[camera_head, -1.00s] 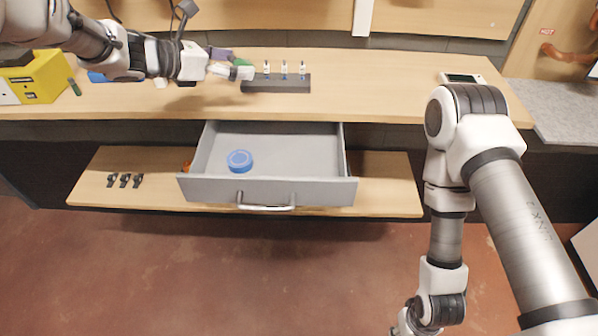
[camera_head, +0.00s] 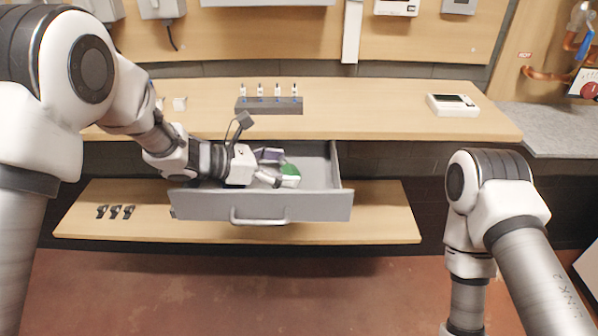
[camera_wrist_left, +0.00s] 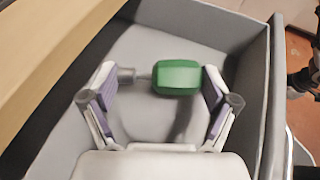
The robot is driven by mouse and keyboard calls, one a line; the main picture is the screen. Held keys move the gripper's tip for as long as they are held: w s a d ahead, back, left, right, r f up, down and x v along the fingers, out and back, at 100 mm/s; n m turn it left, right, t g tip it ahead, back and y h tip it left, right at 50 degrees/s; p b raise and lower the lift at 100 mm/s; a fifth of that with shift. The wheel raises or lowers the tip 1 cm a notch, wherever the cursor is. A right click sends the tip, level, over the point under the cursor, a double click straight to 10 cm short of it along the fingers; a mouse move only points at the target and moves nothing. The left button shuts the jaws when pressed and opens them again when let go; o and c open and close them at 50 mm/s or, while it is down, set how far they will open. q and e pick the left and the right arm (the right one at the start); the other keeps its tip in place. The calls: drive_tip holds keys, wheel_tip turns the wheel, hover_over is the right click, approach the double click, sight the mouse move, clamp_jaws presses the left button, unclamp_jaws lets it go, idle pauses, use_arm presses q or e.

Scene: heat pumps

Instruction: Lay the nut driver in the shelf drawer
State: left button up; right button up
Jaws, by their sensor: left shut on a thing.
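The nut driver has a green handle (camera_wrist_left: 177,78) and a thin shaft pointing left in the left wrist view. The gripper is inside the open grey shelf drawer (camera_head: 262,206), which pulls out below the bench. I cannot tell whether the nut driver touches the drawer floor. My right gripper is out of view.
The drawer front has a bar handle (camera_head: 260,220). A dark rack (camera_head: 268,106) with several small upright pieces stands on the bench. A white device (camera_head: 453,105) sits at the bench's right. Small black clips (camera_head: 115,211) lie on the lower shelf, left of the drawer.

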sight(282, 168)
use_arm(q)
drive_tip(key=shift+w+d+f, duration=0.1)
drive_tip(key=shift+d+f, duration=0.05)
drive_tip(key=shift+f, duration=0.15)
drive_tip(key=d, duration=0.2)
drive_tip(key=w+d, duration=0.1)
drive_tip(key=shift+w+d+f, duration=0.1)
drive_tip(key=shift+d+f, duration=0.2)
drive_tip(key=shift+f, duration=0.25)
drive_tip(key=shift+w+a, duration=0.1)
drive_tip(key=shift+a, duration=0.05)
drive_tip(key=shift+f, duration=0.2)
drive_tip(key=o, duration=0.9)
drive_tip(key=shift+o, duration=0.2)
drive_tip(key=shift+r, duration=0.1)
drive_tip(key=v, duration=0.7)
drive_tip(key=shift+a+r, duration=0.15)
